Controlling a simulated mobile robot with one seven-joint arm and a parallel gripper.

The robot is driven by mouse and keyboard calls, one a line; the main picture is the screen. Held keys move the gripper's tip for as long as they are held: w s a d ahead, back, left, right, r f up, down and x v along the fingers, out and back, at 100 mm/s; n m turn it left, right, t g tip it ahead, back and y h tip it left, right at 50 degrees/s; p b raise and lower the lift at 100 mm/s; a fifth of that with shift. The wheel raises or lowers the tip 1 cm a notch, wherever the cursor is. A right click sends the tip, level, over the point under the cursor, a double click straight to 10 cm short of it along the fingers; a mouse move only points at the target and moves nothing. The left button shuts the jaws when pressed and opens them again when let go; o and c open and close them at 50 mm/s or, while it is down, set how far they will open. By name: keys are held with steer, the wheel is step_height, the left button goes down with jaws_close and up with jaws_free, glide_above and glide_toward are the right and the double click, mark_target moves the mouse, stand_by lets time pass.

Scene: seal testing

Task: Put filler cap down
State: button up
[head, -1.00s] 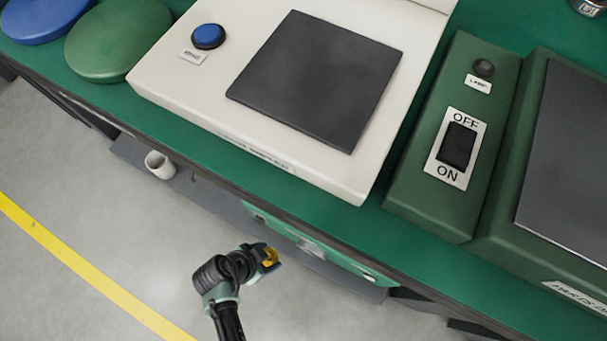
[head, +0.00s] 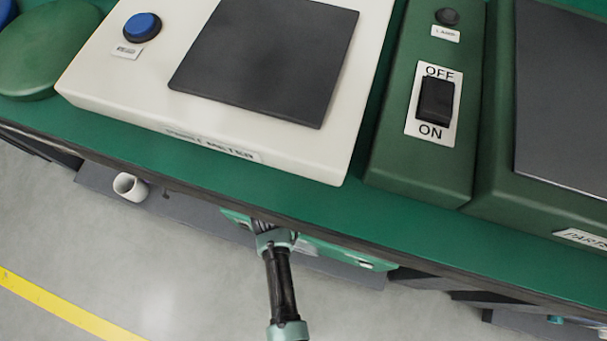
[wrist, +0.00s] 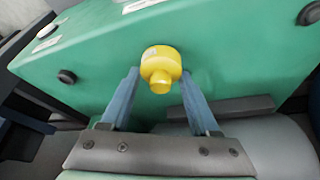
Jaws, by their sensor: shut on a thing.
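The yellow filler cap (wrist: 161,66) is in the middle of the wrist view, between the two blue fingers of my gripper (wrist: 160,74). The gripper is shut on it. Behind the cap is the green face of a machine (wrist: 95,60); I cannot tell whether the cap touches it. In the head view this green machine (head: 345,252) shows under the front edge of the bench. There my wrist and forearm reach in to it, and the fingers and cap are hidden.
The green bench top (head: 270,196) overhangs the machine closely. A white cup-like piece (head: 130,187) is on a low grey shelf (head: 98,183) to the left. A cream meter (head: 230,125) and a green switch box (head: 420,165) stand on the bench. Open floor lies in front.

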steer(key=shift+f, duration=0.2)
steer(key=shift+f, duration=0.15)
steer(key=o, duration=1.3)
steer(key=p+v, duration=0.6)
steer(key=v, duration=0.6)
steer(key=shift+a, duration=0.1)
